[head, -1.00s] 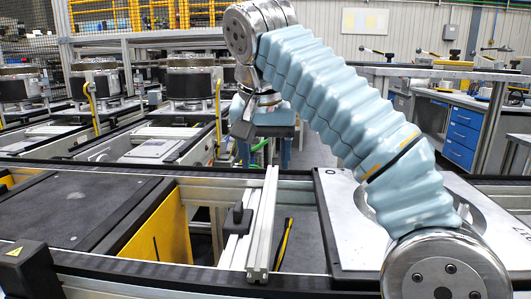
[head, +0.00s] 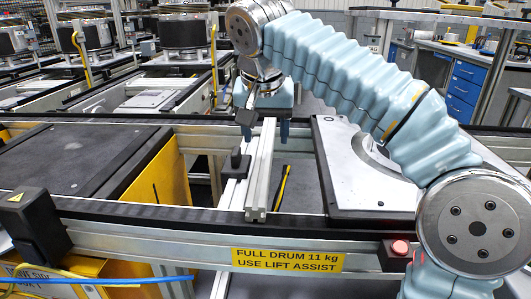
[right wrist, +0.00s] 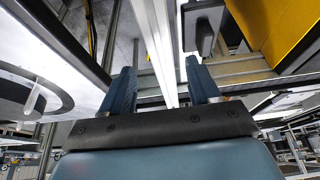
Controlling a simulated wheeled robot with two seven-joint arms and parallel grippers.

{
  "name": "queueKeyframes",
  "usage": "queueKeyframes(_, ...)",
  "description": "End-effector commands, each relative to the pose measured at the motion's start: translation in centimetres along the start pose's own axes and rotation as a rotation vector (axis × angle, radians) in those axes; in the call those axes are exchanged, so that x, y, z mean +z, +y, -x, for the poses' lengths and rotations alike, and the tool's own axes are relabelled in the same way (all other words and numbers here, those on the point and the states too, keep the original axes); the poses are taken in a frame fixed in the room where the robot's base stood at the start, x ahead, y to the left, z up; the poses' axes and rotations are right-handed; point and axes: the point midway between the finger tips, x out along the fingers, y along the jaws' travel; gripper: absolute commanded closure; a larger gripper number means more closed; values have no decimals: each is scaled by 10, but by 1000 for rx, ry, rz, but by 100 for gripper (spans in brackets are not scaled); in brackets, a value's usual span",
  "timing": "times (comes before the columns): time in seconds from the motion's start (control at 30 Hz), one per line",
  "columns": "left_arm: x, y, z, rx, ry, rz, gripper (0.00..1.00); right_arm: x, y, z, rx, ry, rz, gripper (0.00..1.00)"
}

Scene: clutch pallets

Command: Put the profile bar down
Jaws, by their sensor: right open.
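The profile bar (head: 260,170) is a long silver aluminium bar. It lies across the gap in the conveyor frame, its near end on the front rail. My right gripper (head: 267,131) is at the bar's far end, open, with one blue finger on each side. In the right wrist view the bar (right wrist: 155,35) runs between the open fingers (right wrist: 160,88), with a visible gap on both sides. My left gripper is not in view.
A black stop block (head: 235,162) stands close left of the bar. A yellow panel (head: 160,175) and dark pallet (head: 75,160) lie left. A white plate (head: 345,180) with a round opening lies right.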

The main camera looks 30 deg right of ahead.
Motion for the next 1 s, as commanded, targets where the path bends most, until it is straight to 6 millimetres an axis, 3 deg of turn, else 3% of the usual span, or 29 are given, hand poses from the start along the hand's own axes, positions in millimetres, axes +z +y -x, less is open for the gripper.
queueKeyframes(0.23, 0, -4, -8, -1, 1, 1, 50, 2, -2, -40, 4, -2, 0, 38)
queueKeyframes(0.53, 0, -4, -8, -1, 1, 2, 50, 1, -2, -46, 1, -1, 1, 38)
queueKeyframes(0.93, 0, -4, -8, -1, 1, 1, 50, 1, -2, -46, 1, -1, 1, 98)
queueKeyframes(1.0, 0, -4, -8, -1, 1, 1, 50, 1, -2, -46, 1, 0, 1, 100)
